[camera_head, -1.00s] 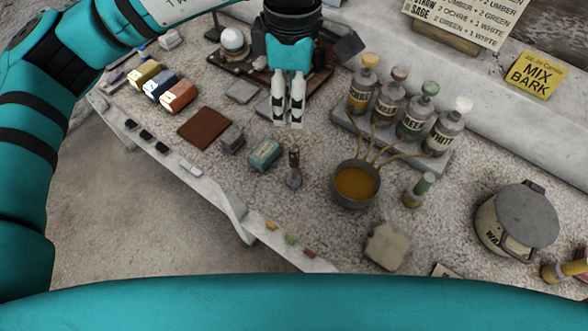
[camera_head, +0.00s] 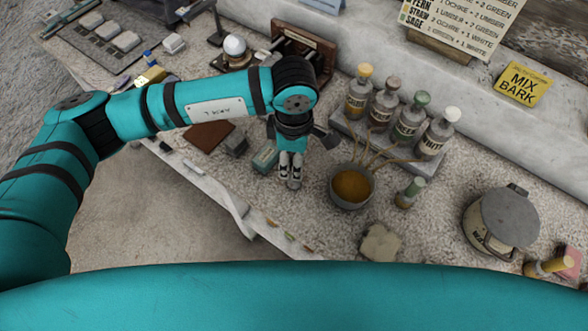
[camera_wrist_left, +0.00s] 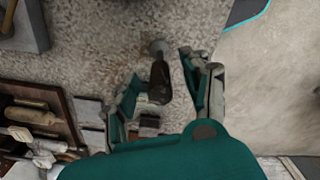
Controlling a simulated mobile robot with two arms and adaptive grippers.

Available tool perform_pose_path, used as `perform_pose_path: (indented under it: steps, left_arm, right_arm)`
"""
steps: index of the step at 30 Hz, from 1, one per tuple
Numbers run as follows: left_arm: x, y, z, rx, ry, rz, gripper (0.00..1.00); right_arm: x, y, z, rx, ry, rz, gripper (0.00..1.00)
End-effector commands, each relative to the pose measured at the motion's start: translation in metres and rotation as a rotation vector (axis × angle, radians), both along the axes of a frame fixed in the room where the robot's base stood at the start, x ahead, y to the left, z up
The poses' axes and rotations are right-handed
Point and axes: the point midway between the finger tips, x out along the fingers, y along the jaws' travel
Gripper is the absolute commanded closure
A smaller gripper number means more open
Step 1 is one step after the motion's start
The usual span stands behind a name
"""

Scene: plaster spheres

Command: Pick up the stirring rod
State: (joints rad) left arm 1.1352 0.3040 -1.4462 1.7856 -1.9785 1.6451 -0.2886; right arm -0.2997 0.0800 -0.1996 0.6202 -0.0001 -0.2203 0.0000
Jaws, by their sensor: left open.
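My left gripper (camera_head: 290,185) is open, pointing down over the speckled bench, left of the grey pot. In the left wrist view the open fingers (camera_wrist_left: 161,70) stand on either side of a short tool with a dark brown handle (camera_wrist_left: 159,78) and a round grey end (camera_wrist_left: 159,47). I cannot tell if its handle touches a finger or if this is the stirring rod. The gripper hides it in the head view. The pot (camera_head: 334,200) holds ochre liquid, and several thin tan sticks or tubes (camera_head: 372,150) fan from it towards the bottles. My right gripper is not in view.
Several labelled bottles (camera_head: 406,120) stand on a grey tray behind the pot. A green-capped vial (camera_head: 410,192) stands right of it. A teal box (camera_head: 265,157) is close beside my gripper. A lidded jar (camera_head: 490,225) stands at the right. The bench's front edge is nearby.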

Motion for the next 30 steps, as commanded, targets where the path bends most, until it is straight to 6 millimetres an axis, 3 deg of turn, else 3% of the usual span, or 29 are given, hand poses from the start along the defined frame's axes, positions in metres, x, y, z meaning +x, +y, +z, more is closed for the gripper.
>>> perform_pose_path:
  steps: [10, 21, 30]
  left_arm:
    - [-0.0001, -0.0002, -0.0103, 0.0, -0.001, -0.001, 0.54]
    - [-0.0003, -0.0003, -0.0097, -0.001, 0.0, -0.001, 1.0]
    - [-0.0001, -0.0004, -0.0091, -0.001, -0.001, -0.001, 1.0]
  right_arm:
    - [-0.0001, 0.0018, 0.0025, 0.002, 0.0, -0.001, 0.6]
    - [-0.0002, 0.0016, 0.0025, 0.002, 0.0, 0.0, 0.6]
    - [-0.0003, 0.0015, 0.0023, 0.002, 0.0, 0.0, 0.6]
